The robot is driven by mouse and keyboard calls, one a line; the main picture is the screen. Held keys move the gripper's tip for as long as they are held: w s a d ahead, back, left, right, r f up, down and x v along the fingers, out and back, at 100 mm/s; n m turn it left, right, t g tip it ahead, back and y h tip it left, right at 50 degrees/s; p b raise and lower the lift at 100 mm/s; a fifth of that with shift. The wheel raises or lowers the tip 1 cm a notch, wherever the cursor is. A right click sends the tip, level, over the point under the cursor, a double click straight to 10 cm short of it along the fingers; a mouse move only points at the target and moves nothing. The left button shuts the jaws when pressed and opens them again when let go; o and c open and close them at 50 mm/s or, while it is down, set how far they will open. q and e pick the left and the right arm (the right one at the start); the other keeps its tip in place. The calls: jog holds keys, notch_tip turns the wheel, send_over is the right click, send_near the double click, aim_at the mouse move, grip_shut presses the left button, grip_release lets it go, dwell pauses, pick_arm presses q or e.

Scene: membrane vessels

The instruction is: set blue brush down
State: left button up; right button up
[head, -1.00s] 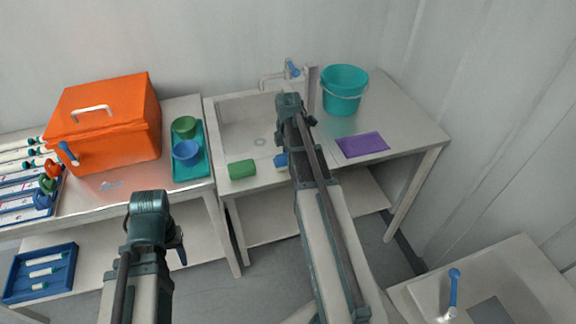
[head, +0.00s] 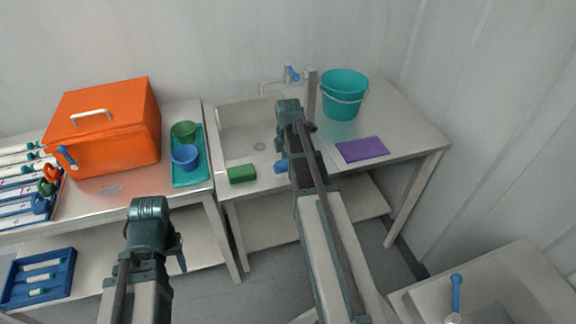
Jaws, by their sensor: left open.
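A blue brush (head: 281,166) lies at the front rim of the sink (head: 232,135), partly hidden behind my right arm. A green brush (head: 242,174) lies on the same rim to its left. My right gripper (head: 295,130) reaches over the sink, close to the blue brush. Its fingers are mostly hidden by its own wrist, so I cannot tell whether they touch the brush. My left gripper (head: 178,255) is open and empty in front of the left table, away from the brushes.
A teal bucket (head: 344,96) and a purple mat (head: 362,149) are on the counter right of the sink. A faucet (head: 278,82) stands behind the sink. An orange box (head: 110,135) and a teal tray (head: 192,178) with two cups are left. Free counter surrounds the mat.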

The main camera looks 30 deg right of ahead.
notch_tip(320, 180, up, 12)
jog(key=p, duration=1.2)
jog(key=shift+r, duration=0.15)
jog(key=s+a+m, duration=0.4)
jog(key=s+a, duration=0.1)
jog(key=a, duration=0.5)
jog(key=s+a+m, duration=0.3)
jog(key=s+a, duration=0.2)
jog(key=a, duration=0.5)
jog(key=s+a+m+h, duration=0.1)
jog(key=s+a+m, duration=0.3)
jog(key=a, duration=0.7)
jog(key=shift+s+m, duration=0.3)
jog(key=shift+s, duration=0.35)
jog(key=shift+a, duration=0.1)
jog(key=shift+f+b, duration=0.7)
